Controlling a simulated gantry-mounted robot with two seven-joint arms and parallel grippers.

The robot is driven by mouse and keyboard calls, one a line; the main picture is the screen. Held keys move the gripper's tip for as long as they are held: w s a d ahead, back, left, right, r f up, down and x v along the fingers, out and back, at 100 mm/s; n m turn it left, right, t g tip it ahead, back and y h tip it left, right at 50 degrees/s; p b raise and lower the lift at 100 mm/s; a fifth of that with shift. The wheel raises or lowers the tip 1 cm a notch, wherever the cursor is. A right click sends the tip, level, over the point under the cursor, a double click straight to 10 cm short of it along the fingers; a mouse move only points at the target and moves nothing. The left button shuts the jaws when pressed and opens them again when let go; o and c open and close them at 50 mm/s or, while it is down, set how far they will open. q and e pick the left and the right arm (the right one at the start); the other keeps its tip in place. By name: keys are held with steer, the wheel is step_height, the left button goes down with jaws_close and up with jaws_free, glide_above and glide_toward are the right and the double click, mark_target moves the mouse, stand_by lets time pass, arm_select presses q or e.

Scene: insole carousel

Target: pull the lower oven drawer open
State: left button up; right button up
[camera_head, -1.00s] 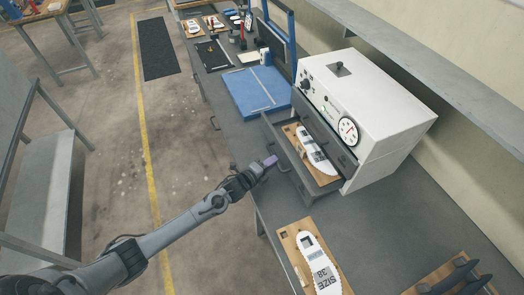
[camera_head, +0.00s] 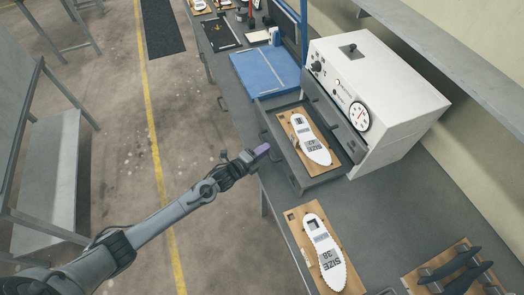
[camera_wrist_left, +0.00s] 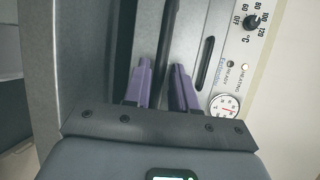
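The oven (camera_head: 385,85) is a white box with a knob and dial on its front. Its lower drawer (camera_head: 302,186) is grey and stands well out from the front. In it lies a wooden board with a white insole (camera_head: 312,139). My left gripper (camera_head: 262,150), with purple fingertips, is at the drawer's outer front. My right gripper is not in view.
A second board with a white size 38 insole (camera_head: 325,255) lies on the bench in front of the oven. A blue mat (camera_head: 265,78) lies beyond the drawer.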

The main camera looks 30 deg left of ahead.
arm_select(q)
steer(key=shift+o, duration=1)
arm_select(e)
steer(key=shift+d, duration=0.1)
arm_select(q)
steer(key=shift+s, duration=0.1)
steer(key=v, duration=1)
steer(key=shift+s, duration=0.3)
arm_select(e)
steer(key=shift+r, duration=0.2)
arm_select(q)
steer(key=shift+a, duration=0.15)
